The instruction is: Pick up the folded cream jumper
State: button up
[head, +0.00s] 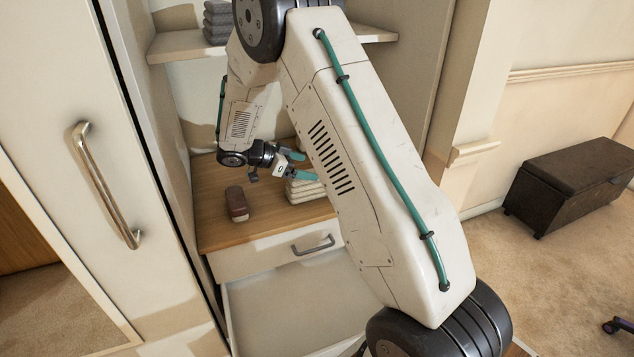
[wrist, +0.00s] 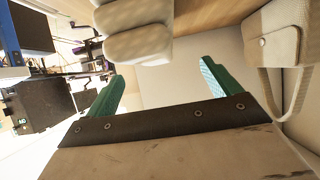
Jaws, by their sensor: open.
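The folded cream jumper (head: 306,191) lies as a layered cream stack on the wooden top of the drawer unit, partly hidden behind my arm in the head view. In the wrist view its rounded folds (wrist: 137,42) show at the top, just beyond the fingertips. My gripper (head: 309,166) has two teal fingers spread apart, close above and beside the jumper. In the wrist view the gripper (wrist: 162,71) is open with nothing between its fingers. I cannot tell whether a finger touches the jumper.
A brown oblong item (head: 237,203) stands left of the jumper on the wooden top (head: 215,232). A cream bag with a strap (wrist: 280,42) is close to the right finger in the wrist view. Grey folded cloths (head: 217,22) sit on the shelf above. The wardrobe side walls narrow the space.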

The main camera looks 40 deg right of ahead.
aim_at(316, 170)
jog(key=x, duration=0.5)
jog(key=shift+f, duration=0.3)
jog(key=c, duration=1.3)
jog(key=shift+o, duration=0.2)
jog(key=shift+r, duration=0.1)
